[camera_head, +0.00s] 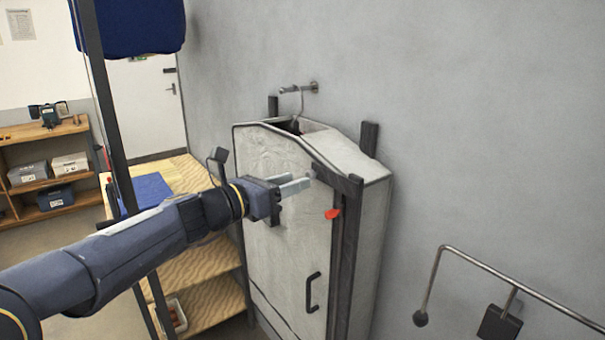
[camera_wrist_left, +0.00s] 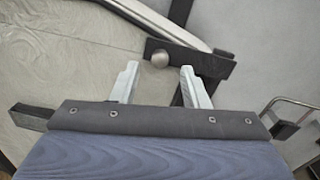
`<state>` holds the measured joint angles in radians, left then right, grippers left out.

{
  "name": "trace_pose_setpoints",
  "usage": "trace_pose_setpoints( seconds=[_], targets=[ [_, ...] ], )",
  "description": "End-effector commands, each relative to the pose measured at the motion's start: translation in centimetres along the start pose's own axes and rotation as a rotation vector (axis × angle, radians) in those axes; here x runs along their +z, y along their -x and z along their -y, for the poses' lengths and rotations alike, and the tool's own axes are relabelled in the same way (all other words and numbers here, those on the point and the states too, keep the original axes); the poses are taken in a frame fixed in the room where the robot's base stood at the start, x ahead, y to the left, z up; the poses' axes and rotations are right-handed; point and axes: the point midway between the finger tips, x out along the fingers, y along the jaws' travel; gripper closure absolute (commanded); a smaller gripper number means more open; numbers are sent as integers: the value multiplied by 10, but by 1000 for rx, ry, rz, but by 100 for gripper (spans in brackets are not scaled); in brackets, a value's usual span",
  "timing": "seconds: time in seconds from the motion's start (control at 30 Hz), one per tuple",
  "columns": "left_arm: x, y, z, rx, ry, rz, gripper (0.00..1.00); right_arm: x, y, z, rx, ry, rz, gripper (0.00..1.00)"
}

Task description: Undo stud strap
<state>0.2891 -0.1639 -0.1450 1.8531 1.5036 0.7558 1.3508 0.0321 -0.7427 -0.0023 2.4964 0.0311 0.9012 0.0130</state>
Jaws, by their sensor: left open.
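A pale grey garment bag or case (camera_head: 280,225) with dark edging stands against the wall below a hook (camera_head: 300,88). A dark strap (camera_head: 338,178) crosses its upper right front. In the left wrist view the strap (camera_wrist_left: 205,64) has a round silver stud (camera_wrist_left: 160,60) on it. My left gripper (camera_head: 300,184) is open at the strap's left end. In the left wrist view its fingertips (camera_wrist_left: 158,75) stand either side of the stud with gaps; I cannot tell the exact depth. My right gripper is not in view.
A red tag (camera_head: 332,213) and a dark handle (camera_head: 312,292) are on the front of the bag. A wooden shelf unit (camera_head: 200,270) stands close on the left. A metal rail (camera_head: 490,268) sticks out from the wall at lower right.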

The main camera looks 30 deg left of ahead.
Motion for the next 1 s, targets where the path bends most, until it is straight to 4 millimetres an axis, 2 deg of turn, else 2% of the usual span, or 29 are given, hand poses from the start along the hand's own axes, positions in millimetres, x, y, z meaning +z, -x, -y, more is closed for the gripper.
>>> trace_pose_setpoints(
  seconds=[0.1,0.23,0.6,0.9,1.0],
  targets=[
    [0,-20,1,-3,0,-3,59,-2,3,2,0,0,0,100],
    [0,-34,1,-3,-1,-2,59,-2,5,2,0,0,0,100],
    [0,-40,1,-1,-4,-1,59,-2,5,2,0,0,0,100],
    [0,-40,1,-1,-4,-2,98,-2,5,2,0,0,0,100],
    [0,-40,1,-1,-4,-2,100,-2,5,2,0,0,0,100]
  ],
)
